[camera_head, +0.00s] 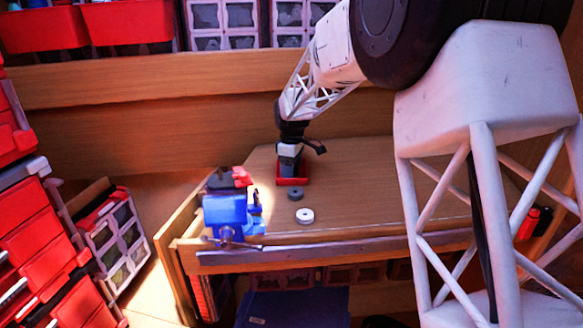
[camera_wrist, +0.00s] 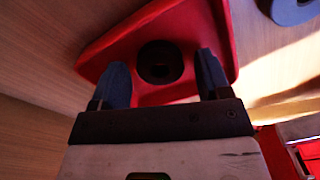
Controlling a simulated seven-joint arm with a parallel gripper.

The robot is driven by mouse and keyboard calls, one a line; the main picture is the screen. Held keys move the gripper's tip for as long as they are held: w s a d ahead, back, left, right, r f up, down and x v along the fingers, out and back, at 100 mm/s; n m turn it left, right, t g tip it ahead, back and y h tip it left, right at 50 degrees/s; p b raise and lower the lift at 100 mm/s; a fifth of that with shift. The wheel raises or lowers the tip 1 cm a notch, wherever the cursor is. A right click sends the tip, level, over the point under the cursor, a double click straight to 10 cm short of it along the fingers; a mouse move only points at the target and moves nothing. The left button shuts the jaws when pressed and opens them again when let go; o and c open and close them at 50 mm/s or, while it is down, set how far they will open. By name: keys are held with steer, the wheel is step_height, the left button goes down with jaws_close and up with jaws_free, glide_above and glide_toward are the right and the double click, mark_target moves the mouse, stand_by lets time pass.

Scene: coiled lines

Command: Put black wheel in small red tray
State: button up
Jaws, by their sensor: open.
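The small red tray (camera_head: 292,182) sits on the wooden bench, and its red inside fills the upper middle of the wrist view (camera_wrist: 120,60). The black wheel (camera_wrist: 160,62), a dark ring with a central hole, shows inside the tray's outline and appears to lie on its floor. My gripper (camera_wrist: 163,68) is open, with one finger on each side of the wheel and visible gaps between them and it. In the head view my gripper (camera_head: 290,165) points down over the tray and hides the black wheel.
A grey wheel (camera_head: 295,194) and a white wheel (camera_head: 305,215) lie on the bench in front of the tray. A blue vise (camera_head: 225,212) stands at the bench's left front corner.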

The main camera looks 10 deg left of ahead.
step_height(320, 180, up, 12)
stand_by(0.7)
steer(key=shift+r, duration=0.1)
stand_by(0.7)
steer(key=s+d+r+m+t, duration=0.1)
steer(key=s+d+r+m, duration=0.25)
steer(key=s+d, duration=0.8)
steer(key=s+d+r+m, duration=0.2)
steer(key=s+d+m, duration=0.3)
steer(key=s+d, duration=0.65)
steer(key=s+d+f+m, duration=0.2)
steer(key=s+d+f, duration=0.1)
steer(key=s, duration=0.5)
steer(key=s+d+f+m+t, duration=0.1)
steer(key=s+d+f+m, duration=0.2)
steer(key=s+d, duration=0.3)
steer(key=s+d+f+m, duration=0.3)
steer(key=s+d, duration=0.2)
steer(key=s, duration=0.6)
steer(key=shift+s+d+f+t, duration=0.2)
steer(key=shift+s+t, duration=0.1)
steer(key=shift+s, duration=0.1)
